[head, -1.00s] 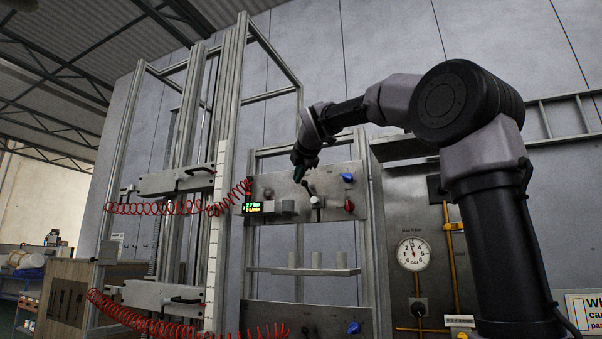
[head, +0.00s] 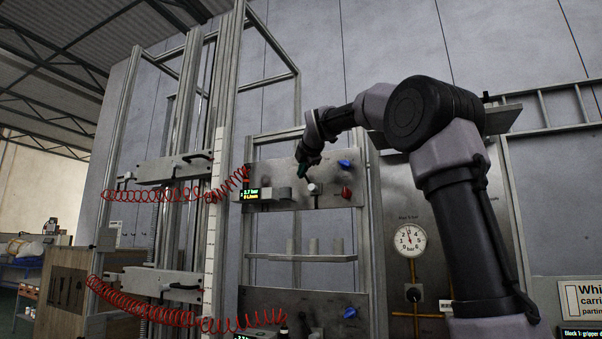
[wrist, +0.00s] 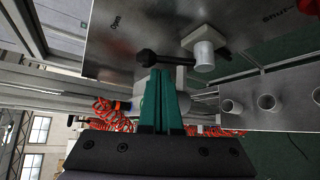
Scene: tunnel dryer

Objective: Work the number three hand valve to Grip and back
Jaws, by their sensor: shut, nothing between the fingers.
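The upper valve panel (head: 265,172) carries a hand valve with a pale round fitting (head: 314,189). In the wrist view its black lever with a dark knob (wrist: 150,57) lies in front of the panel, beside a pale cylindrical fitting (wrist: 205,55). My gripper (head: 302,174) is shut and empty at this panel; its green fingertips (wrist: 161,72) are close to the lever knob. I cannot tell whether they touch it. A label that seems to read "Open" (wrist: 115,22) is on the panel. The valve's number is not legible.
A display (head: 250,194) reading about 2.7 bar, a blue knob (head: 345,164) and a red knob (head: 347,193) share the panel. A similar lower panel (head: 262,300) has another dark lever (head: 284,329). Red coiled hoses (head: 150,195) hang left. A shelf (head: 300,258) is below.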

